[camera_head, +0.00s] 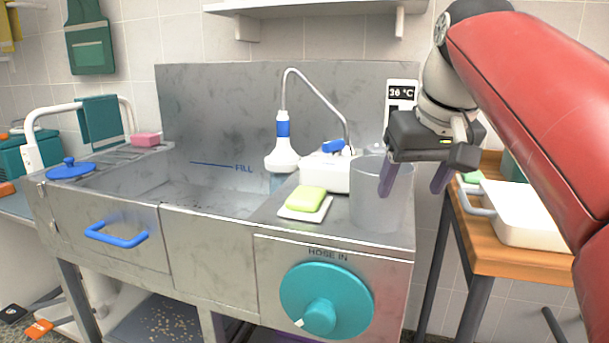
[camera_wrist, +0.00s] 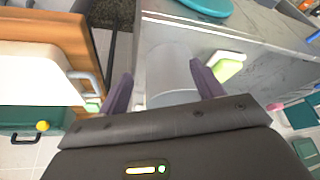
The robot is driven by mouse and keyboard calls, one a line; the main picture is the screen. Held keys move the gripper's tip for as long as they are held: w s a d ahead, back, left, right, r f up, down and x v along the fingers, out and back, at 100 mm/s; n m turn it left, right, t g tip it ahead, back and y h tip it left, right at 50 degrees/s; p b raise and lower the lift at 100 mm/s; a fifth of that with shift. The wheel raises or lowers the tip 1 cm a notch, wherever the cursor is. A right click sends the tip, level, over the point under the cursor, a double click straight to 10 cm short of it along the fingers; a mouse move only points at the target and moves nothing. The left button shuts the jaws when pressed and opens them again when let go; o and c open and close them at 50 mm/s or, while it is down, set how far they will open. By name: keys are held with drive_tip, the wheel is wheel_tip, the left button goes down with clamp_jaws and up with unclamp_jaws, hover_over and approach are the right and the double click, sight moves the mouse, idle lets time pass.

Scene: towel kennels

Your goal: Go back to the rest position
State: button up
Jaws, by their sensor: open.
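My gripper (camera_head: 417,180) is at the end of my red arm, over the right end of the metal wash tub. Its two purple fingers are spread apart with nothing between them. In the head view the left finger overlaps a clear, see-through container (camera_head: 377,205) on the tub's right ledge. The wrist view shows my open gripper (camera_wrist: 161,88) with the clear container (camera_wrist: 170,72) beyond and between the fingers. I cannot tell whether a finger touches it.
A green soap bar (camera_head: 306,198) on a white dish, a white sprayer (camera_head: 283,150) and a large teal dial (camera_head: 327,299) are at the tub (camera_head: 208,254). A wooden table (camera_head: 500,262) with a white tray (camera_head: 520,215) stands right. The basin's inside looks mostly clear.

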drive_tip(key=s+f, duration=0.7)
drive_tip(key=f, duration=0.6)
drive_tip(key=s+f+m, duration=0.1)
drive_tip(key=s+f, duration=0.6)
drive_tip(key=f, duration=0.6)
drive_tip(key=shift+s+a+f+m+t+h, duration=0.15)
drive_tip(key=shift+s+f+m+t+h, duration=0.15)
drive_tip(key=shift+s+t+h, duration=0.1)
